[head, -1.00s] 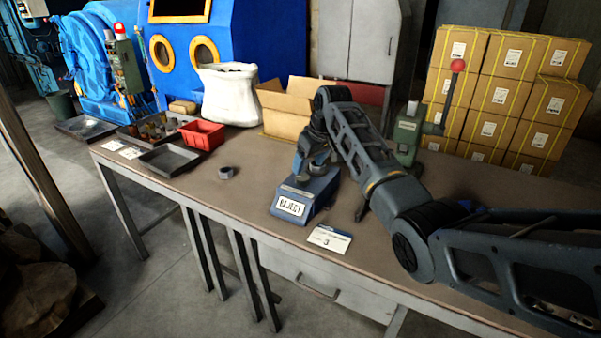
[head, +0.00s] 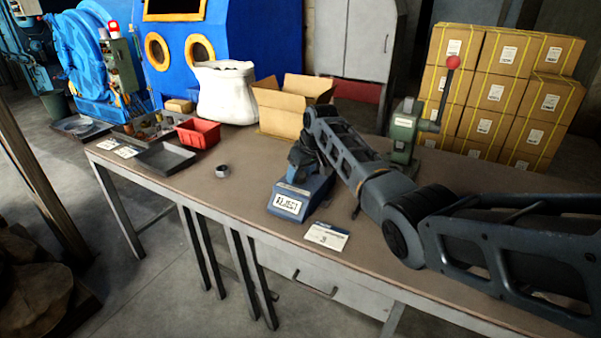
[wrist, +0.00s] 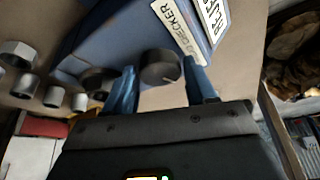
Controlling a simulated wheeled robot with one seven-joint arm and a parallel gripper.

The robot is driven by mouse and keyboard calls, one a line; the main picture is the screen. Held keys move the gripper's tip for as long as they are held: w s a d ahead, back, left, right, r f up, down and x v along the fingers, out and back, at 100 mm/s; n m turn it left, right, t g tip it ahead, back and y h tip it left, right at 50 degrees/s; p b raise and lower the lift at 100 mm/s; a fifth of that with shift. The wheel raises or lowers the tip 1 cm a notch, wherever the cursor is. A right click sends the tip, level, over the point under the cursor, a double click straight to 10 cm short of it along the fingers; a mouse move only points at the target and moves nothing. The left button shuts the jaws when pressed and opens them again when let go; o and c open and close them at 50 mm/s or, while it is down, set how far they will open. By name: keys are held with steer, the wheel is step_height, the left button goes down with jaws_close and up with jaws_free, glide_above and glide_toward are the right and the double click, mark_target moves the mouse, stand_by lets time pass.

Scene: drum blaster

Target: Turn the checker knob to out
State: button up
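A blue box (head: 318,196) with a REJECT label stands on the bench in the head view. In the wrist view the blue box (wrist: 88,42) carries a CHECKER label (wrist: 178,32) beside a round dark knob (wrist: 160,67). My gripper (wrist: 158,63) is open, its two blue fingers on either side of this knob. Gaps show between the knob and both fingers; contact is not visible. A second dark round part (wrist: 98,80) is partly hidden behind the left finger. In the head view my arm hides the knob and most of my gripper.
The bench front is mostly clear.

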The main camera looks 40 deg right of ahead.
steer(key=c, duration=0.7)
steer(key=n+b, duration=0.1)
steer(key=n+y+b, duration=0.1)
steer(key=n, duration=0.1)
steer(key=shift+d+f+n, duration=0.15)
steer(key=shift+f+n, duration=0.05)
steer(key=shift+n, duration=0.1)
steer(key=n+y+b, duration=0.1)
steer(key=n+b, duration=0.2)
steer(key=b, duration=0.1)
steer(key=shift+w+f+n+g+y, duration=0.1)
steer(key=shift+n+g+y, duration=0.2)
steer(key=shift+g+y, duration=0.1)
steer(key=n+g+y+b, duration=0.1)
steer(key=n+b, duration=0.3)
steer(key=b, duration=0.2)
steer(key=shift+w+d+b, duration=0.1)
steer(key=shift+b, duration=0.2)
steer(key=n+b, duration=0.2)
steer(key=b, duration=0.1)
steer(key=shift+r+g+b, duration=0.2)
steer(key=shift+g+b, duration=0.15)
steer(key=shift+g, duration=0.05)
steer(key=shift+n, duration=0.3)
steer(key=shift+r+y, duration=0.1)
steer(key=shift+y, duration=0.2)
